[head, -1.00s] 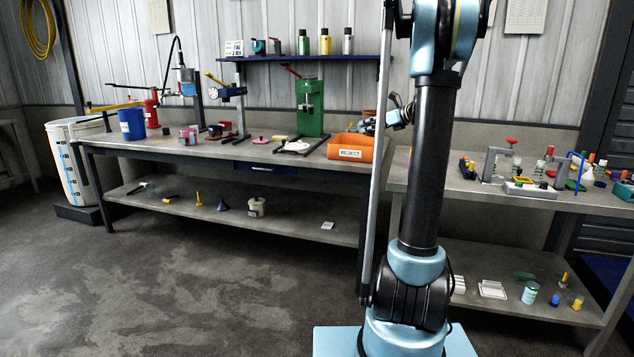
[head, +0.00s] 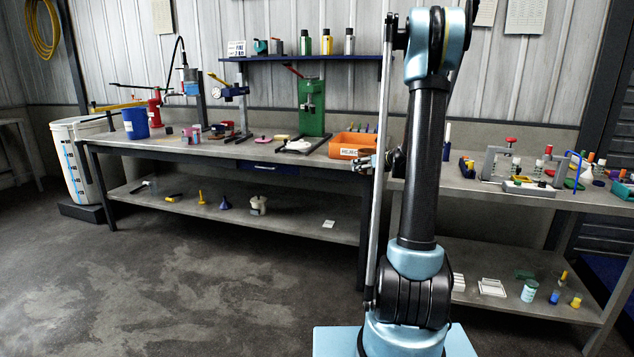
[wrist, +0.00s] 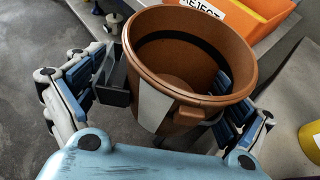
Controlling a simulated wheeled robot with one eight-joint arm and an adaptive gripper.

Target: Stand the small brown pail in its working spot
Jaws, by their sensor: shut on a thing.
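The small brown pail (wrist: 180,85) fills the middle of the wrist view, with its open mouth toward the camera. It has a pale label on its side, a dark band inside, and looks empty. My gripper (wrist: 163,108) is shut on the pail, with blue-padded fingers on both sides of its wall. In the head view my gripper (head: 369,163) is in front of the bench's right end, and the pail is hidden behind my arm. A column stand with a blue and grey head (head: 193,82) stands toward the bench's left part.
The orange REJECT bin (head: 352,145) is close beyond the pail. A green press (head: 311,105), a blue bucket (head: 135,123) and a red jack (head: 155,110) stand on the bench (head: 225,152). A second table (head: 480,190) is at right. The floor at left is clear.

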